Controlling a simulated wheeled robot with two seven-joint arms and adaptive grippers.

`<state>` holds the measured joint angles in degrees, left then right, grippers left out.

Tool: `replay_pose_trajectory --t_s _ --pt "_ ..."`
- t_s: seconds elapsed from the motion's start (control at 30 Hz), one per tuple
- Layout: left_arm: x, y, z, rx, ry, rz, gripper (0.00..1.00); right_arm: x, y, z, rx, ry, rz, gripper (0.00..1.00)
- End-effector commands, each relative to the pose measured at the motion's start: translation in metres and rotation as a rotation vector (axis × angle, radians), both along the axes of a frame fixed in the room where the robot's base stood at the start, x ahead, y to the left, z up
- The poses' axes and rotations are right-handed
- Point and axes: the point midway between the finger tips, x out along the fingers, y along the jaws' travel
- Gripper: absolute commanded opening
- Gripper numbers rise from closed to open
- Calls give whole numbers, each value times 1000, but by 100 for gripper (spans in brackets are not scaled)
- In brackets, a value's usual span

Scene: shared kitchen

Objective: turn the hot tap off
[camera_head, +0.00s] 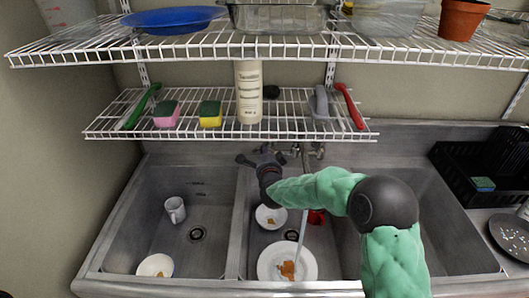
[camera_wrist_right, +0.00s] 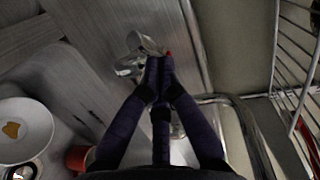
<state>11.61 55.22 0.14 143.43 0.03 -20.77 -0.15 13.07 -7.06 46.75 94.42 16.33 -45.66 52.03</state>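The chrome hot tap handle (camera_wrist_right: 145,43), with a small red mark beside the fingertips, is at the top middle of the right wrist view. My right gripper (camera_wrist_right: 161,62) has its fingers drawn together at the handle; I cannot tell whether they touch it. In the head view my right gripper (camera_head: 264,158) is at the back of the sink, left of the tap fittings (camera_head: 314,150), and hides the hot handle. A thin pale stream of water (camera_head: 301,236) runs down towards a plate. My left gripper is not in view.
A wire shelf (camera_head: 290,131) hangs just above the gripper, holding a bottle (camera_head: 248,92) and sponges. Below are a bowl (camera_head: 271,217), a plate (camera_head: 268,265) and a red cup (camera_head: 316,217). The left basin holds a mug (camera_head: 175,209). A black crate (camera_head: 462,177) stands right.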

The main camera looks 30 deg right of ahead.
Motion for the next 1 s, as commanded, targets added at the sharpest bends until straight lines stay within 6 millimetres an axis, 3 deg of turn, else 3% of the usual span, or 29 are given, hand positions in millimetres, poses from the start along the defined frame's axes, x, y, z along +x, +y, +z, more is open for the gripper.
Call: replay_pose_trajectory --t_s 1.0 --pt "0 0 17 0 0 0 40 16 15 0 1 1 -207 0"
